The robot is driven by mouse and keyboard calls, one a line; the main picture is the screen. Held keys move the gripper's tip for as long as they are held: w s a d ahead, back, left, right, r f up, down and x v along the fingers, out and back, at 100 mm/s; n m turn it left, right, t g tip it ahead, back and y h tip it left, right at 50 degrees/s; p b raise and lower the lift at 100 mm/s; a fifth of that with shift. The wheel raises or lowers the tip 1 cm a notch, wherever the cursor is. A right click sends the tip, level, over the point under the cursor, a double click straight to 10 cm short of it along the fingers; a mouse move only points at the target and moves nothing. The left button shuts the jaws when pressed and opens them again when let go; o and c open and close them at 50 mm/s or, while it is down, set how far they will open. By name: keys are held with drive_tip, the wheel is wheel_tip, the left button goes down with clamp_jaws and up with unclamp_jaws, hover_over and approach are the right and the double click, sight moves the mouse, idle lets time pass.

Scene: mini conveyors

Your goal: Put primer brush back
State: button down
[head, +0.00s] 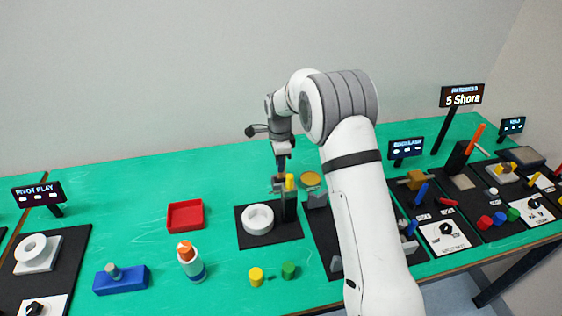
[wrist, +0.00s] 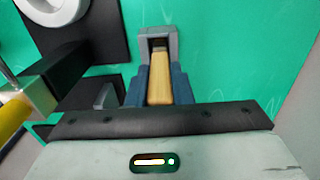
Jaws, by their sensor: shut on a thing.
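My gripper (head: 278,186) is low over the green table, beside the black mat with the white ring. In the wrist view my gripper (wrist: 159,75) is shut on a tan, wood-coloured piece (wrist: 159,88), which I take to be the primer brush. The piece lies between the two blue-grey fingers, with a grey, squared frame around its far end; I cannot tell its bristles. In the head view the held piece is too small to make out. A black upright block (head: 289,208) with a yellow top stands just right of my gripper; the block (wrist: 75,75) also shows in the wrist view.
The white ring (head: 258,219) lies on the black mat (head: 244,240). My arm hides part of the mats at right. The back left table is clear.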

drive_tip(key=c, duration=1.3)
unclamp_jaws()
wheel_tip(320, 180, up, 12)
drive_tip(key=shift+r+b, duration=0.1)
drive_tip(key=shift+b, duration=0.45)
drive_tip(key=shift+d+r, duration=0.1)
drive_tip(key=shift+r, duration=0.05)
drive_tip(key=s+d+r+n+t, duration=0.1)
drive_tip(key=s+d+r+n, duration=0.25)
drive_tip(key=s+d, duration=0.3)
drive_tip(key=s+d+r+n, duration=0.3)
drive_tip(key=s+d+r, duration=0.2)
drive_tip(key=s, duration=0.2)
drive_tip(key=s+d+f+n+t, duration=0.1)
drive_tip(key=s+d+n, duration=0.3)
drive_tip(key=s, duration=0.7)
drive_tip(key=s+d+f+n+t, duration=0.1)
drive_tip(key=s+d+n, duration=0.3)
drive_tip(key=s, duration=0.7)
drive_tip(key=shift+d+f, duration=0.15)
drive_tip(key=shift+f, duration=0.6)
